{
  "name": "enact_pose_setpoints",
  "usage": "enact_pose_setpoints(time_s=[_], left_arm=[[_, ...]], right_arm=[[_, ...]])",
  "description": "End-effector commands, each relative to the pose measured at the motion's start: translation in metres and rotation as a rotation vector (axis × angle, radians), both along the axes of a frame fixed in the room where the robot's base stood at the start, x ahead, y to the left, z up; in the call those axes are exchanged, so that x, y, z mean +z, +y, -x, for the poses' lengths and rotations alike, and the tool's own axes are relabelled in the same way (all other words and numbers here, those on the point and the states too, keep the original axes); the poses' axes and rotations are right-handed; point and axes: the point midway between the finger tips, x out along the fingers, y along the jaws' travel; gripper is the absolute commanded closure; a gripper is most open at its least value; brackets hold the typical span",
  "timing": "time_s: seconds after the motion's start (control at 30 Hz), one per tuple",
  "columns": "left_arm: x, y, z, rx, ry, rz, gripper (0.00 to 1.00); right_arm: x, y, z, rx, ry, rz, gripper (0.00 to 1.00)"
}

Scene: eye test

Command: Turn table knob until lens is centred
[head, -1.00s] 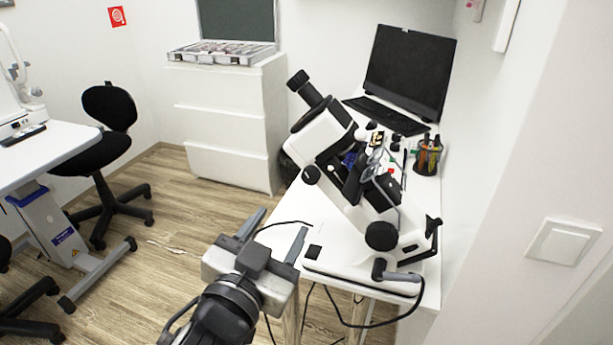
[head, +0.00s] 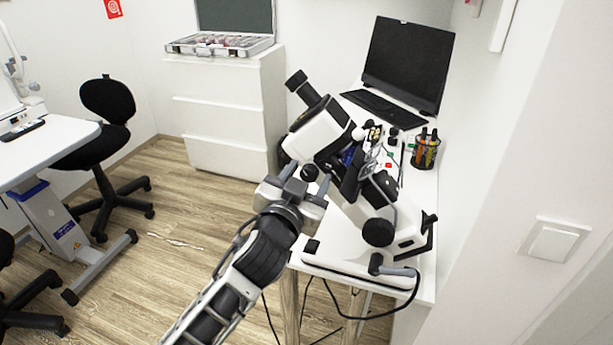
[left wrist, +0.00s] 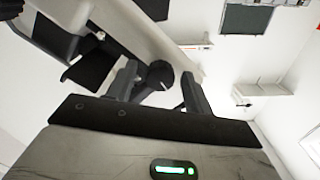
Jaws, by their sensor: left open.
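The white and black lens-measuring instrument (head: 325,135) stands tilted on the white table (head: 333,240). A small round black knob (head: 309,172) sticks out of its near left side. A larger black knob (head: 377,232) sits lower, near the base. My left gripper (head: 305,181) is open at the small knob, with a finger on either side. In the left wrist view, the black knob (left wrist: 157,76) shows between the two fingers; whether they touch it I cannot tell. The lens and its centring cannot be made out. My right gripper is out of view.
A laptop (head: 408,65) and a pen cup (head: 426,150) stand behind the instrument. A black cable (head: 385,318) hangs at the table's front edge. A wall with a switch (head: 553,241) is close on the right.

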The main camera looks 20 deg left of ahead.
Motion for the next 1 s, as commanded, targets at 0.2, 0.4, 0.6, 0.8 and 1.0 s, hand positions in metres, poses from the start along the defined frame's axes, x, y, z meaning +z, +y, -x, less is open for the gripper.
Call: enact_pose_setpoints(time_s=[0.2, 0.4, 0.6, 0.8, 1.0], left_arm=[[-0.0001, -0.0002, 0.0004, 0.0, 0.0, 0.001, 0.79], [0.0, -0.0005, 0.0005, 0.0, 0.0, 0.014, 0.93], [0.0007, -0.0006, 0.0004, 0.001, 0.006, 0.153, 0.93], [0.0006, -0.0001, 0.0003, 0.0, 0.004, 0.175, 0.93], [0.0006, 0.0, 0.0003, 0.0, 0.004, 0.174, 0.51]], right_arm=[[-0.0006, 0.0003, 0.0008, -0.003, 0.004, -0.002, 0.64], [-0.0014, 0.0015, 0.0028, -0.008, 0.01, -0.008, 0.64], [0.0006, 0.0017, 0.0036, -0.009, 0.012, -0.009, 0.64], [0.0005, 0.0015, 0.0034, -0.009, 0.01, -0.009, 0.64], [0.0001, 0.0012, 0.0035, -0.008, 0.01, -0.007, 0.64]])
